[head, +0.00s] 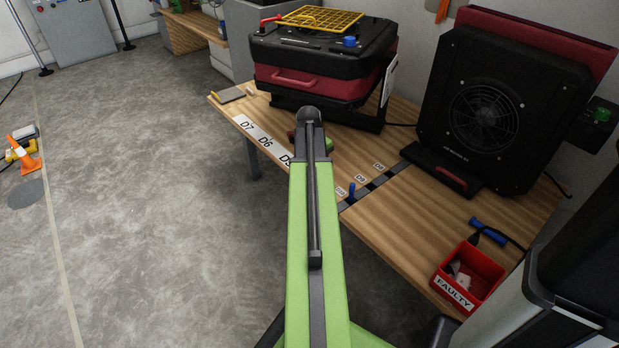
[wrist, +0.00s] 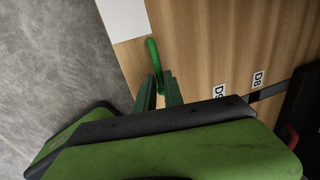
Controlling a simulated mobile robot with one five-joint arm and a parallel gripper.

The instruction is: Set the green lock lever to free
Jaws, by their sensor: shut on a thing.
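The green lock lever (wrist: 152,58) shows in the wrist view as a bright green bar along the bench's edge, beside a white label strip. Its lower end lies between the two dark green fingers of my gripper (wrist: 159,92), which are shut on it. In the head view my own arm covers most of that spot. A small bit of green shows just right of the arm there, and I cannot tell whether it is lever or gripper. Any marking for the lever's positions is not readable.
The wooden bench (head: 400,235) carries a black and red machine (head: 325,65), a black fan unit (head: 490,110), a blue lever (head: 351,192) on a dark rail, a blue-handled tool (head: 488,231) and a red FAULTY bin (head: 470,274). Grey floor (head: 150,200) left of the bench is open.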

